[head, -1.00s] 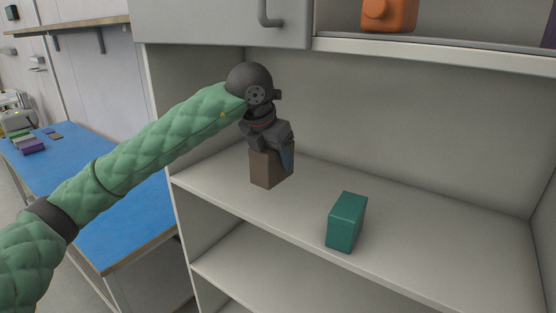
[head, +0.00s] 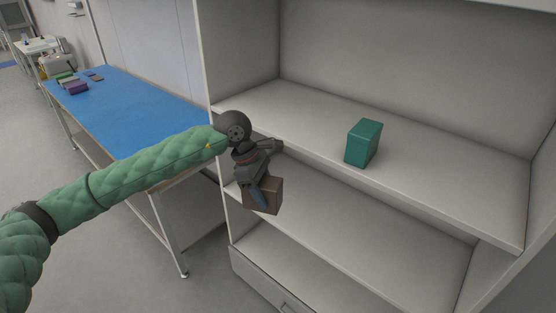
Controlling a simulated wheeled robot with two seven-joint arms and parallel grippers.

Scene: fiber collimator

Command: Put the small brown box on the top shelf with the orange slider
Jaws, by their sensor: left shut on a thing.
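The small brown box (head: 268,196) is held in my left gripper (head: 258,188), in front of the shelf unit's left side, below the level of the shelf with the green box. The gripper is shut on it, and its blue-tipped finger lies across the box's near face. The fingers and hand cover part of the box. The orange slider and the top shelf are out of view. My right gripper is not in view.
A green box (head: 362,143) stands on the upper visible shelf (head: 420,185). A lower shelf (head: 350,230) is bare, with a drawer (head: 268,283) beneath. A blue-topped table (head: 125,110) stands at the left.

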